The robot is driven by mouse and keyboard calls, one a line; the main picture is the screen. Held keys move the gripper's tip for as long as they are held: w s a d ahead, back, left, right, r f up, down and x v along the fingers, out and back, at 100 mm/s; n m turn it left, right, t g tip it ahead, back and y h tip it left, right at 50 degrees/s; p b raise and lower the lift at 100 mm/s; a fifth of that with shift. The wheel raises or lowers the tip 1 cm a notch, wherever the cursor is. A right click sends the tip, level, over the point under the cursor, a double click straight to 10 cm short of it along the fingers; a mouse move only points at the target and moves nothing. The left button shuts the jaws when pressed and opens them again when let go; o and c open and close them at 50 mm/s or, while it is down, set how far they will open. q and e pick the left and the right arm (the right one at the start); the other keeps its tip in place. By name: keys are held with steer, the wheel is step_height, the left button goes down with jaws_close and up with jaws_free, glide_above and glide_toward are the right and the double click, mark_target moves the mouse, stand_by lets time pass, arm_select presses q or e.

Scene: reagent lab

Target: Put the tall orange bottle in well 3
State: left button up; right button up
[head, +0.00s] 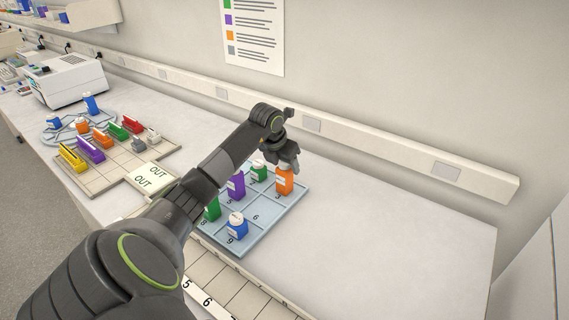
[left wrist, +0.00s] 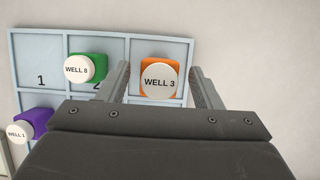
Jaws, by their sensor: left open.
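The tall orange bottle (head: 285,182) stands upright in the far right well of the pale blue tray (head: 262,222). In the left wrist view its white cap (left wrist: 159,81) reads "WELL 3". My left gripper (head: 288,163) is just above the bottle. In the left wrist view the open fingers (left wrist: 160,88) are on either side of the bottle, with a gap showing beside it. My right gripper is not in view.
The tray also holds a green bottle (head: 259,171), a purple bottle (head: 236,186), a second green bottle (head: 213,209) and a blue bottle (head: 237,227). A numbered strip (head: 207,302) lies in front. The bench right of the tray is clear; a wall rail (head: 400,160) runs behind.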

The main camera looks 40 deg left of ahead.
arm_select(q)
steer(key=b+v, duration=0.2)
steer(key=v, duration=1)
steer(key=shift+b, duration=0.3)
